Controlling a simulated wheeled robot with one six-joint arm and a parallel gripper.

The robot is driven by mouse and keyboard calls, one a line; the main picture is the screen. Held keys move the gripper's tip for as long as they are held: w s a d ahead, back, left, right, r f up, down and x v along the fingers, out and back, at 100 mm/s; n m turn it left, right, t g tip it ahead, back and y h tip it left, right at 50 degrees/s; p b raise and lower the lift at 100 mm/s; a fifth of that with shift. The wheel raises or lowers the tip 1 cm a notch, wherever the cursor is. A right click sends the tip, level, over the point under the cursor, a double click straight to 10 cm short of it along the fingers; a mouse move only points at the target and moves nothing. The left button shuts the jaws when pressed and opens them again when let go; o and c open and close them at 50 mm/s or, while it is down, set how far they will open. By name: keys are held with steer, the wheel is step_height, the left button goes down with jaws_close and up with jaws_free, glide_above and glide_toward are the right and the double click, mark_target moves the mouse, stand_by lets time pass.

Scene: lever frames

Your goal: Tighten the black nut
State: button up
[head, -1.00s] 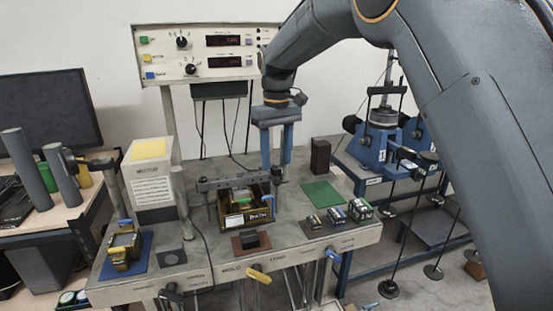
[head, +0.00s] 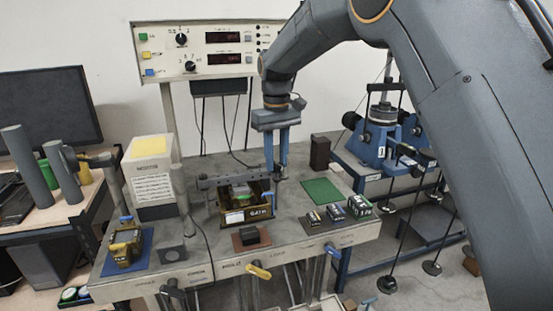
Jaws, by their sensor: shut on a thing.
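My gripper (head: 277,170) points down at the right end of the dark clamp bar (head: 232,180) on the bench. Its two blue fingers are shut on a small dark thing there, which appears to be the black nut (head: 278,175). The fingers mostly hide the nut, so its thread and seating cannot be made out. The bar lies across a dark box-shaped unit with yellow-brown edges (head: 235,218).
A dark brown block (head: 320,153) and a green mat (head: 321,191) lie to the right of my gripper. Several small boxes (head: 335,212) line the front right. A control panel (head: 205,50) stands behind. A grey post (head: 184,215) rises on the left.

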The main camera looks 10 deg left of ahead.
steer(key=m+p, duration=0.1)
steer(key=m, duration=0.3)
steer(key=shift+r, duration=0.1)
steer(key=m+p, duration=0.1)
steer(key=m, duration=0.3)
steer(key=shift+w+m, duration=0.1)
steer(key=shift+m, duration=0.3)
steer(key=m+p, duration=0.1)
steer(key=m, duration=0.3)
steer(key=shift+d, duration=0.1)
steer(key=m+p, duration=0.1)
steer(key=m, duration=0.3)
steer(key=shift+m, duration=0.6)
steer(key=o, duration=1)
steer(key=shift+d, duration=0.1)
steer(key=shift+o, duration=0.2)
